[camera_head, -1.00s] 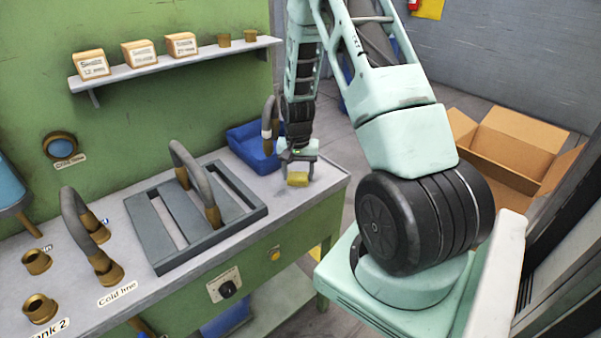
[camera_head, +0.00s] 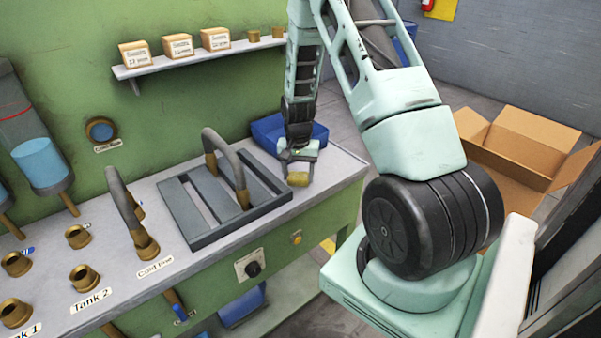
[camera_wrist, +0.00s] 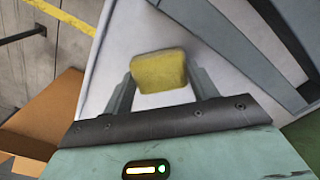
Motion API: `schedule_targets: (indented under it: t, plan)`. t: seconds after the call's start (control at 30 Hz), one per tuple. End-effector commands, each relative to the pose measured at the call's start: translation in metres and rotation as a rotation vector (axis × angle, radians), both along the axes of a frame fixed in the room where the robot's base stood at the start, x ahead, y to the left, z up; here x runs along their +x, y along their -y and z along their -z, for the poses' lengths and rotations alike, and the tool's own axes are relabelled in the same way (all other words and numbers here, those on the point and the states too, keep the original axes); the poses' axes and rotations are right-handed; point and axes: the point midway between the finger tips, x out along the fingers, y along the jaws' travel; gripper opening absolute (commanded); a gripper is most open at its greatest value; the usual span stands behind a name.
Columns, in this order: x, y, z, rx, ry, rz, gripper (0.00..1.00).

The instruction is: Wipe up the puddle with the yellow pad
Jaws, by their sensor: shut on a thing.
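The yellow pad (camera_head: 298,179) is held between the fingers of my gripper (camera_head: 299,163) at the right part of the grey bench top (camera_head: 330,172). In the wrist view the yellow pad (camera_wrist: 159,71) sits between both fingers, with the pale bench top behind it. My gripper is shut on it. The pad is low, at or just above the surface; I cannot tell if it touches. I cannot make out the puddle clearly in either current view; the pad and gripper may hide it.
A grey slatted rack (camera_head: 205,232) lies just left of the pad, with a hose handle (camera_head: 226,160) rising over it. A blue bin (camera_head: 268,131) stands behind my gripper. Brass fittings (camera_head: 84,278) fill the left. An open cardboard box (camera_head: 525,140) is on the floor at right.

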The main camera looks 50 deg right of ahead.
Motion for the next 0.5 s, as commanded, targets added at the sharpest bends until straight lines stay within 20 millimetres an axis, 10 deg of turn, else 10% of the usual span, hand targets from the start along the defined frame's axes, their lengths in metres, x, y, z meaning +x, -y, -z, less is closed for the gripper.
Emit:
schedule_targets:
  t: [0.5]
  plan:
    - [0.007, 0.0, -0.052, 0.0, -0.001, -0.004, 0.37]
